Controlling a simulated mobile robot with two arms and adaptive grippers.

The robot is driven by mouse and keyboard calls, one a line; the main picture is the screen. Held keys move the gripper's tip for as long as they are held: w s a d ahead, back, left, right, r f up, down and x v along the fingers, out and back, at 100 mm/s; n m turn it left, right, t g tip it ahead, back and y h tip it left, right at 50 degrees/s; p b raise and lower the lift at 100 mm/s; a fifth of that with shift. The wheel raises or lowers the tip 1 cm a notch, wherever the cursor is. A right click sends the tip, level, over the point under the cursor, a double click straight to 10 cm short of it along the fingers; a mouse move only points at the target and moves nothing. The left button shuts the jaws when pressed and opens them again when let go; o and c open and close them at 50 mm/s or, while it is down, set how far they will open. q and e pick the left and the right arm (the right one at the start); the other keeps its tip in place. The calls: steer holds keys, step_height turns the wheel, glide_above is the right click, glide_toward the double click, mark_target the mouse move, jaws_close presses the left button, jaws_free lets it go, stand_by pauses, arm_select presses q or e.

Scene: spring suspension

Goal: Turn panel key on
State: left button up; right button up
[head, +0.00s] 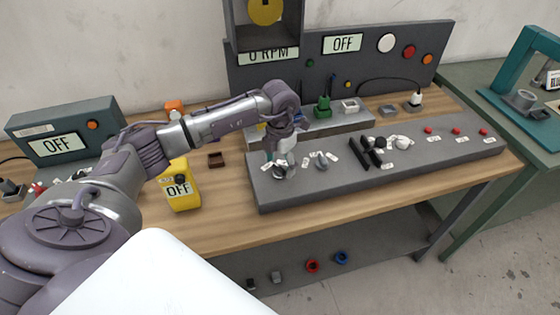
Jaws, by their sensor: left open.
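A long grey control panel (390,172) lies on the wooden bench. My left arm reaches in from the left, and its gripper (281,168) points down over the panel's left end. The gripper is open around or just above a small control there; touching or apart I cannot tell. That control is mostly hidden by the fingers, with small white labels beside it. A grey rotary knob (322,160) with white labels stands just right of the gripper. I cannot tell for certain which control is the key. A display (342,43) on the back board reads OFF. My right gripper is out of view.
Black levers (366,151) and red buttons (456,131) sit further right on the panel. A yellow meter reading OFF (180,187) stands left of it. A grey box with an OFF display (58,145) is at far left. Bare bench (225,225) lies in front.

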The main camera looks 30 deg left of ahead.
arm_select(q)
steer(key=shift+f, duration=0.1)
steer(key=c, duration=1.2)
steer(key=shift+o, duration=0.2)
steer(key=shift+f+m+b, duration=0.15)
steer(key=shift+m+b, duration=1.25)
steer(key=shift+b, duration=0.05)
steer(key=m+b, duration=0.2)
steer(key=shift+m, duration=0.3)
steer(key=m+b, duration=0.3)
steer(key=m, duration=0.1)
steer(key=shift+d, duration=0.1)
steer(key=shift+s+r+m+b, duration=0.1)
steer(key=shift+r+m+b, duration=0.1)
steer(key=shift+m+b, duration=0.9)
steer(key=shift+m, duration=0.3)
